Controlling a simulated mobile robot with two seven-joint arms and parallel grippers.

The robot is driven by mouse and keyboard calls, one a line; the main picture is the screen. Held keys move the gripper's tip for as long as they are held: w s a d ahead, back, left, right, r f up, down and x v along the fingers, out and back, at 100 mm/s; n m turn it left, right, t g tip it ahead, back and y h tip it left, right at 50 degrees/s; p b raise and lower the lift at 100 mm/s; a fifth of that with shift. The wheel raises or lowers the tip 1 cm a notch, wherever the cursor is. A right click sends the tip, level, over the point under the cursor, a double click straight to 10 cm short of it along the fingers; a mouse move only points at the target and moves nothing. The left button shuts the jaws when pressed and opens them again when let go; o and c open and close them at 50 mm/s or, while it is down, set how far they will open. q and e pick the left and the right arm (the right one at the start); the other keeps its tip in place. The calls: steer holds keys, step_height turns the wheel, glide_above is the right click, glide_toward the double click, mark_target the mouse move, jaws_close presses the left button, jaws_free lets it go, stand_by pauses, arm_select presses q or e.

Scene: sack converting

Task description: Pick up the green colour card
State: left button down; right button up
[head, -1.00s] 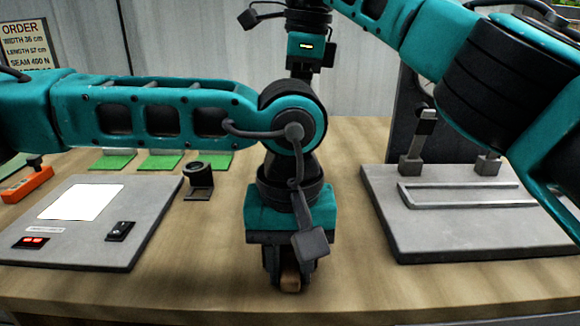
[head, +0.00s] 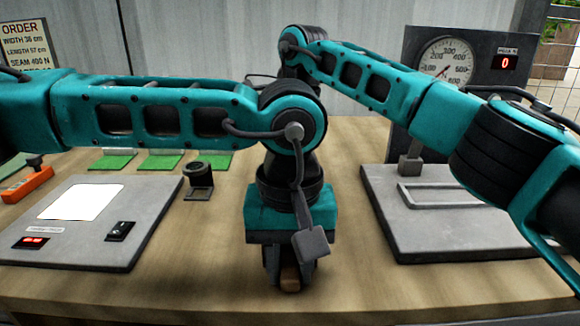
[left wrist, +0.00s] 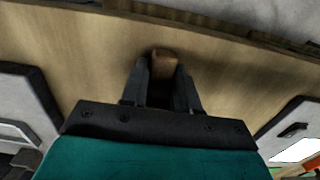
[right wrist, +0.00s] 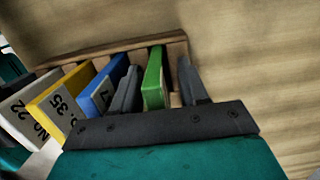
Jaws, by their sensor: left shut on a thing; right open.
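The green colour card (right wrist: 154,80) stands in a wooden rack (right wrist: 110,52) in the right wrist view. My right gripper (right wrist: 159,68) is open with one finger on each side of it; the left finger stands between the green card and a blue card (right wrist: 104,84). Whether a finger touches the green card, I cannot tell. In the head view the rack and the right gripper are hidden behind my arms. My left gripper (head: 289,272) is shut on a small brown wooden piece (left wrist: 164,62) low over the table's front part.
Yellow (right wrist: 58,103) and white (right wrist: 22,115) cards stand left of the blue one. A grey panel (head: 90,215) is at the left, with green pieces (head: 112,162) behind it. A grey plate fixture (head: 440,235) and a dial gauge (head: 447,62) are at the right.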

jaws_close()
stand_by(0.4)
steer(key=shift+r, duration=0.1)
step_height(320, 180, up, 10)
steer(key=shift+f, duration=0.1)
stand_by(0.5)
arm_select(q)
steer(key=c, duration=0.8)
jaws_free()
steer(key=shift+o, duration=0.2)
